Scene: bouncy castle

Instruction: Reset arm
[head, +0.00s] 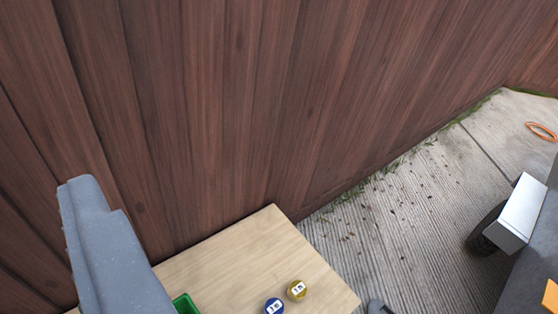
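A grey stepped part of my gripper (110,250) rises from the bottom left edge in the head view. It stands in front of the wooden fence and over the left part of a light wooden table. Only this one part shows clearly, so I cannot tell how far apart the fingers are. Nothing held shows in view.
A brown fence (260,110) stands close behind. A white box (520,213) above a dark wheel (484,236) and an orange ring (541,131) are right.

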